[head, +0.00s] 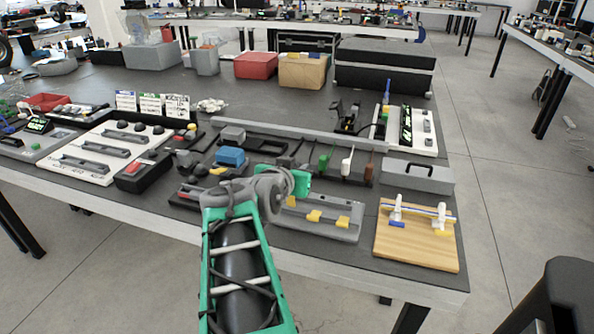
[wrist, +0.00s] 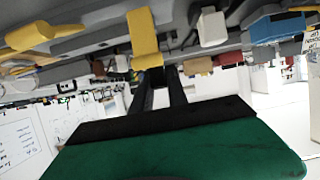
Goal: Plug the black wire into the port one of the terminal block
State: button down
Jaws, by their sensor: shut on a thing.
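The grey terminal block (head: 328,231) with yellow levers lies near the front table edge in the head view. In the wrist view, one yellow lever (wrist: 145,40) is directly beyond my fingertips. My gripper (wrist: 158,78) shows its two black fingers close together around a small dark piece at their tips. This piece appears to be the end of the black wire (wrist: 157,76); most of it is hidden. In the head view, my green gripper (head: 298,184) is above the block's left end, its fingertips hard to make out. Whether the wire touches a port cannot be told.
Green (head: 323,161), white (head: 347,160) and brown (head: 368,172) pieces stand in a dark rack behind the block. A wooden board (head: 417,245) with white posts is to the right, and a grey box (head: 417,174) behind it. A blue block (head: 230,157) is left.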

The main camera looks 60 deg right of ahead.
jog(key=shift+f, duration=0.1)
dwell(0.3)
jog(key=shift+f+b, duration=0.35)
jog(key=shift+b, duration=0.05)
jog(key=shift+f+b, duration=0.85)
jog(key=shift+f, duration=0.1)
jog(key=c, duration=1.2)
grip_release()
